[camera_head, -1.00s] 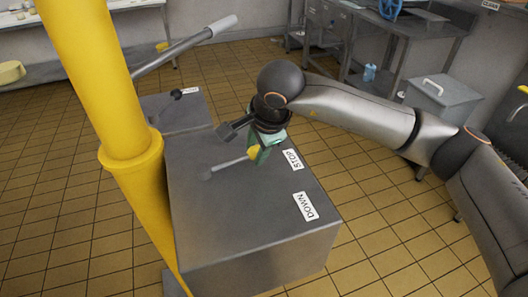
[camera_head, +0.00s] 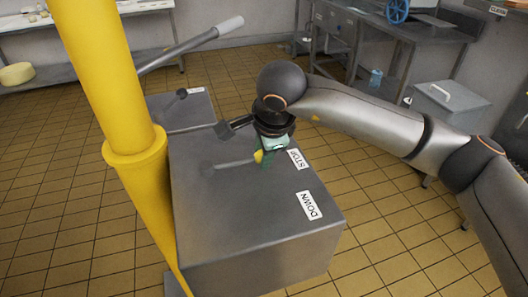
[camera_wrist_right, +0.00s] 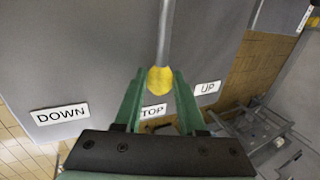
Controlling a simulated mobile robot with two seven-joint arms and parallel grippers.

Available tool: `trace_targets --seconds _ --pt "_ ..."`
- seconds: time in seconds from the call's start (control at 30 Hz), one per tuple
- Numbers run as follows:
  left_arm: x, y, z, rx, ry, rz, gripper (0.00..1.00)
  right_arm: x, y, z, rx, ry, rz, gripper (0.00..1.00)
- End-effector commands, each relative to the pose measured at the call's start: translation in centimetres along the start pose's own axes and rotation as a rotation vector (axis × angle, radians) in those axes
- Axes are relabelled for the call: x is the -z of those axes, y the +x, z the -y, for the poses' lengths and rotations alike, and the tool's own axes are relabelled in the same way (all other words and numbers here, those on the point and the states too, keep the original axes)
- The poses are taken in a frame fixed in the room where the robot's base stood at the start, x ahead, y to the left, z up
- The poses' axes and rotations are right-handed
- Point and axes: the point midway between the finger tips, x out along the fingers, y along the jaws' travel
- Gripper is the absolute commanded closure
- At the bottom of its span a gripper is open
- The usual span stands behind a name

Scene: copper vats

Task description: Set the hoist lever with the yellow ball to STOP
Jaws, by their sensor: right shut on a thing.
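The hoist lever (camera_head: 232,163) is a grey rod on top of a grey box (camera_head: 235,215), ending in a yellow ball (camera_head: 258,156). The ball points toward the STOP label (camera_head: 297,159), between DOWN (camera_head: 309,205) and UP, which shows in the right wrist view (camera_wrist_right: 207,88). My right gripper (camera_head: 267,155) reaches over the box from the right. In the right wrist view, the yellow ball (camera_wrist_right: 160,80) sits between its green fingers, which are shut on it. The fingers and palm cover part of the STOP label there. My left gripper is out of view.
A thick yellow post (camera_head: 105,80) stands at the left, close to the box. Another lever with a dark knob (camera_head: 182,94) is on a box behind, with a long grey handle (camera_head: 190,46) above. A grey bin (camera_head: 445,105) stands at the right.

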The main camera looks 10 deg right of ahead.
Motion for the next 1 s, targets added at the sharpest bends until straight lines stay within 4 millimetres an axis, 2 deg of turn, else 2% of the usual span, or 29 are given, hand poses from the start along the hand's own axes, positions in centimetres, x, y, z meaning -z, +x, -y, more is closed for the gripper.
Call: trace_targets --seconds 0.1,0.13,0.37,0.63,0.73,0.87,1.0 --pt "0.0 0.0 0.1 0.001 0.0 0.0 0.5 -0.1 0.0 0.0 0.0 0.0 0.002 1.0" --pt "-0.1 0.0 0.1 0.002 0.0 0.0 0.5 -0.1 0.0 0.0 0.0 0.0 0.002 0.57" --pt "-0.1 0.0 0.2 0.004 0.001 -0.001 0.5 0.0 0.0 0.0 0.0 0.0 0.002 0.31" --pt "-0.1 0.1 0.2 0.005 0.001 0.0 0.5 0.0 -0.1 0.0 0.001 0.0 0.001 0.31" --pt "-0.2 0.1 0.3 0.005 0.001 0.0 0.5 0.0 -0.8 0.1 0.002 0.0 0.001 0.31" --pt "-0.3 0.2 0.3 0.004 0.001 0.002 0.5 0.0 -2.9 0.1 0.005 -0.001 0.001 0.31" --pt "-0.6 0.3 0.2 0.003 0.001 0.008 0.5 0.0 -6.1 0.1 0.007 -0.001 0.002 0.31"
